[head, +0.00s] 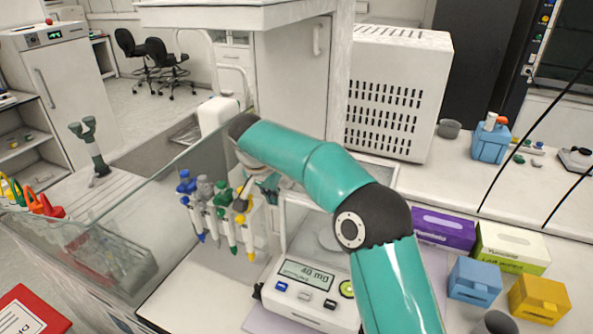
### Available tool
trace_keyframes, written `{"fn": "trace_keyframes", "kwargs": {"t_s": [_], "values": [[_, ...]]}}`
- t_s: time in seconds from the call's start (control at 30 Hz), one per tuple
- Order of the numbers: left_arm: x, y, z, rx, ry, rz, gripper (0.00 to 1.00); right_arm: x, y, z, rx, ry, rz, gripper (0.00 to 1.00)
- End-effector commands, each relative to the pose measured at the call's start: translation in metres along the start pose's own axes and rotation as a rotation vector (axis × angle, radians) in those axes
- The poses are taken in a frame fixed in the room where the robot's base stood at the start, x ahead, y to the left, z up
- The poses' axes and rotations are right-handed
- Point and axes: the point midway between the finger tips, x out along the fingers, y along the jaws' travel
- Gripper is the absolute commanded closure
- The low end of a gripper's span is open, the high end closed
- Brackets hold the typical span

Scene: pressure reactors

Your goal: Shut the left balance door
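The balance (304,303) stands on the bench at the lower middle, with a display and buttons on its front. Its clear draft shield shows a pale frame, and my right arm crosses in front of much of it. I cannot tell how far the left door is open. My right gripper (266,187) is beside the upper left of the balance shield, behind the pipettes. Its fingers are small and partly hidden, so I cannot tell whether they are open or touch the door. My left gripper is not in view.
A rack of several coloured pipettes (222,215) stands close left of the balance. A clear glass panel (165,205) runs further left. A purple box (443,230), a white-green box (511,247), a blue box (474,281) and a yellow box (539,299) crowd the right.

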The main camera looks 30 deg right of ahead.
Motion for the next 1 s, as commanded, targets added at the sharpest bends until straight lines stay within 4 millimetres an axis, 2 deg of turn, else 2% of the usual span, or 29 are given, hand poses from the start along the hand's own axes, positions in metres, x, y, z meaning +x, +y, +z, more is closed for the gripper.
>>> {"fn": "trace_keyframes", "kwargs": {"t_s": [0.03, 0.17, 0.33, 0.47, 0.6, 0.63, 0.73, 0.9, 1.0], "values": [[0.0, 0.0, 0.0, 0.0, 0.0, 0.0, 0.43, 0.002, -0.002, 0.006, -0.006, -0.012, 0.002, 1.0], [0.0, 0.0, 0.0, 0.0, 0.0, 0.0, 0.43, 0.003, -0.003, 0.007, -0.008, -0.015, 0.003, 1.0], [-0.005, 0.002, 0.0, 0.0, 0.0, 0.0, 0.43, 0.002, -0.002, 0.002, -0.007, -0.016, 0.005, 1.0], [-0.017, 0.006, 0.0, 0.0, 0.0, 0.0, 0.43, 0.002, 0.003, -0.014, -0.002, -0.013, 0.006, 1.0], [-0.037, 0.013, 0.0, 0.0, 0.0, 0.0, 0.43, 0.004, 0.01, -0.042, 0.007, -0.007, 0.005, 1.0], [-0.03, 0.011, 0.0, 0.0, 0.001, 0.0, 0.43, 0.001, 0.008, -0.039, 0.004, -0.003, -0.001, 1.0], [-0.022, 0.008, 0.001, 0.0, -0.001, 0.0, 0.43, -0.022, 0.007, -0.037, 0.003, 0.0, -0.004, 1.0], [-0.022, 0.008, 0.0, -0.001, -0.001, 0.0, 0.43, -0.059, 0.009, -0.039, 0.007, 0.0, -0.002, 1.0], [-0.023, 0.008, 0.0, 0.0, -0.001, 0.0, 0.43, -0.074, 0.01, -0.04, 0.007, -0.001, 0.0, 1.0]]}}
